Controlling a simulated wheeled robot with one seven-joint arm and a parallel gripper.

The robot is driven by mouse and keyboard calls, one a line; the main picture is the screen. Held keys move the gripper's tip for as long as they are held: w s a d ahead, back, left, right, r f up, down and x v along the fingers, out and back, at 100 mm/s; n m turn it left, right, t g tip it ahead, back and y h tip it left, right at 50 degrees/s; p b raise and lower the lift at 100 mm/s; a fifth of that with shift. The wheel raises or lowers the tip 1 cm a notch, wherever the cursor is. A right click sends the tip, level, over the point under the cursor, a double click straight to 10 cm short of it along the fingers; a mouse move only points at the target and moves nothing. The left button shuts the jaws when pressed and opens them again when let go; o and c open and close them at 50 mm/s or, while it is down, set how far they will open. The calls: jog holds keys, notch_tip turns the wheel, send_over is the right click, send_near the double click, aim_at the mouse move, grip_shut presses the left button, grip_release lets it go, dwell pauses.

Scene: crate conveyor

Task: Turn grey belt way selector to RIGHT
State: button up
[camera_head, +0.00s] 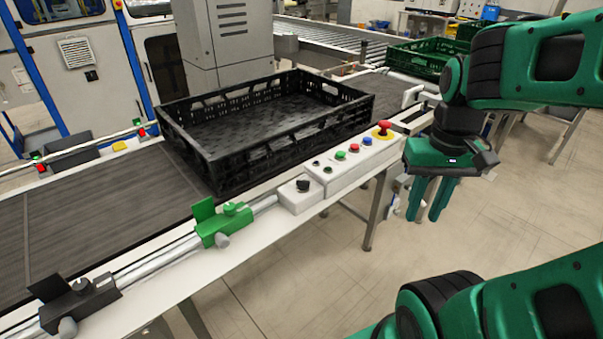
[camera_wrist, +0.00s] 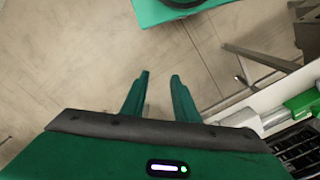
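A white control box (camera_head: 352,165) runs along the near edge of the conveyor, with green, red and blue buttons, small dark knobs and a red mushroom button (camera_head: 383,129) on yellow. A separate small white box with a black knob (camera_head: 303,185) sits at its left end. I cannot tell which knob is the grey belt way selector, or which way any knob points. My gripper (camera_head: 428,215) hangs fingers down to the right of the control box, over the floor, apart from it. In the wrist view my gripper (camera_wrist: 160,76) is open and empty.
A black crate (camera_head: 200,150) stands on the dark belt (camera_head: 95,221). A green clamp (camera_head: 222,225) and a black clamp (camera_head: 75,303) sit on the near rail. Green crates (camera_head: 418,61) stand farther back.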

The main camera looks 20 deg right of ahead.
jog(key=w+a+r+n, duration=0.3)
jog(key=w+n, duration=0.1)
jog(key=w, duration=0.3)
jog(key=w+a+r+n, duration=0.2)
jog(key=w+a+n, duration=0.1)
jog(key=w, duration=0.3)
notch_tip(320, 180, up, 2)
jog(key=n, duration=0.8)
send_over(302, 180)
notch_tip(302, 180, down, 10)
jog(key=shift+r, duration=0.2)
grip_shut()
